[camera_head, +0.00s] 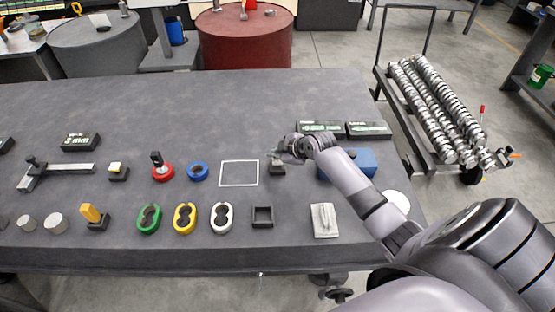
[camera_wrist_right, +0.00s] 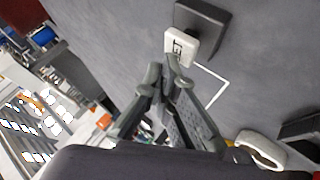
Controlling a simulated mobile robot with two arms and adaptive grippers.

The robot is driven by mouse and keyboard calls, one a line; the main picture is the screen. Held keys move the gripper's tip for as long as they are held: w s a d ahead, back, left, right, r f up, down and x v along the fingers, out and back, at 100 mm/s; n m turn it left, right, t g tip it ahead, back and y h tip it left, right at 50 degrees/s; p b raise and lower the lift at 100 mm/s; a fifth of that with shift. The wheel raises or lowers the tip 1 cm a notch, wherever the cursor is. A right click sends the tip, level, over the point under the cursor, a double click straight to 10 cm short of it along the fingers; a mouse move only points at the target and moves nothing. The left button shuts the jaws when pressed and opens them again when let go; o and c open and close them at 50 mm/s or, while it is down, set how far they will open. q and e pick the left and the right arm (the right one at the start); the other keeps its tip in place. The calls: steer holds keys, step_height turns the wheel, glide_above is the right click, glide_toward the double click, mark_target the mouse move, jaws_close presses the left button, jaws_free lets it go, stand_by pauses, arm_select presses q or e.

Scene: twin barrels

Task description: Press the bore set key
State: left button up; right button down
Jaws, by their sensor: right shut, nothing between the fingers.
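The likely bore set key is a white key with a dark mark (camera_wrist_right: 180,45) on a dark square base (camera_wrist_right: 205,22) in the right wrist view. In the head view the base (camera_head: 278,171) sits on the grey table just right of the white square outline, with the key largely hidden by my gripper. My right gripper (camera_head: 277,158) is shut and empty over it. In the right wrist view the gripper's fingertips (camera_wrist_right: 163,68) lie at the key's near edge; I cannot tell if they touch it. My left gripper is not in view.
The white outline (camera_head: 239,173) is empty. A blue box (camera_head: 357,161) and dark labelled boxes (camera_head: 320,129) are near my right arm. The table's back is clear.

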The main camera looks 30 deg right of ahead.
mark_target(276, 161)
steer(key=shift+f+b, duration=0.4)
steer(key=shift+f, duration=0.2)
stand_by(0.6)
steer(key=shift+r, duration=0.15)
steer(key=shift+r+p, duration=0.85)
steer(key=shift+p, duration=0.1)
step_height(276, 161, up, 5)
steer(key=p, duration=0.4)
steer(key=shift+r+p, duration=0.1)
steer(key=shift+p, duration=0.25)
